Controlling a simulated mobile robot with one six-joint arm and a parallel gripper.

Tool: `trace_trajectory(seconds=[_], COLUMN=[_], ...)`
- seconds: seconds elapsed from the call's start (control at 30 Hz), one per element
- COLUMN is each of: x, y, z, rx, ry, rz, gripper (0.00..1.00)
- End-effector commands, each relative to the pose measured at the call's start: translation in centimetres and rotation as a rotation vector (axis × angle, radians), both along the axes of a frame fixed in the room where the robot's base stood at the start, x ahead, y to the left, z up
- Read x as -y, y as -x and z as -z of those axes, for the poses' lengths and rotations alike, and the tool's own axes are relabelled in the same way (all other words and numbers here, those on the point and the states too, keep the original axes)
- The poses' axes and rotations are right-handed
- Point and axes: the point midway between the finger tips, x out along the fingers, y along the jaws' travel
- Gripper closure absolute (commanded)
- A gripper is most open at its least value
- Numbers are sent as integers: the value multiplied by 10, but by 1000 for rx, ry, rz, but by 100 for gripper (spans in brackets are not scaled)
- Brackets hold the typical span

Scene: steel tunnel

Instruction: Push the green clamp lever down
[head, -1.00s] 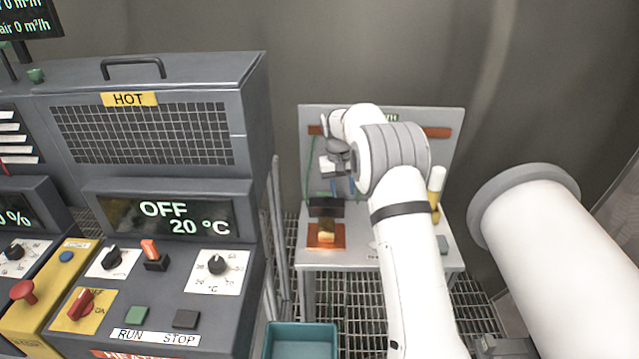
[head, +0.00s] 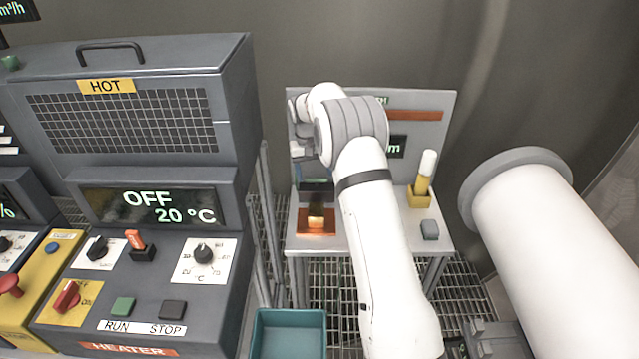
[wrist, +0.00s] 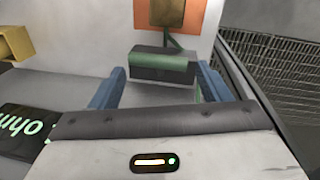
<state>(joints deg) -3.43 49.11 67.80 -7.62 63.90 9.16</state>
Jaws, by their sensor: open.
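A dark clamp block (wrist: 150,72) with a green lever (wrist: 172,60) lying along its top shows in the wrist view, between and just beyond my fingertips. A thin green part joins it toward an orange-rimmed plate. In the head view the dark block (head: 317,184) sits on the bench behind the copper plate, and I cannot make out the lever there. My gripper (wrist: 160,88) is open and empty, with one blue finger on each side of the block. I cannot tell whether a finger touches the lever. In the head view my arm hides most of the gripper.
A copper plate (head: 317,229) with a brass block lies on the grey bench (head: 330,246). A yellow holder with a white-topped tube (head: 424,172) stands at right. The heater cabinet (head: 150,120) is left, a teal bin (head: 290,318) is in front, and a large white pipe (head: 545,245) is right.

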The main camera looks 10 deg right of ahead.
Motion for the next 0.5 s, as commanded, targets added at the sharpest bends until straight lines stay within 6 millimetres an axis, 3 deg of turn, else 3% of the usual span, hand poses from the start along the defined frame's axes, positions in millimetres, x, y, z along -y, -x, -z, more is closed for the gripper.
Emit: trace_trajectory(seconds=[0.2,0.5], x=[5,7], y=[1,1], z=[35,56], rx=[-6,-2], ry=[1,1], rz=[1,0], gripper=[12,11])
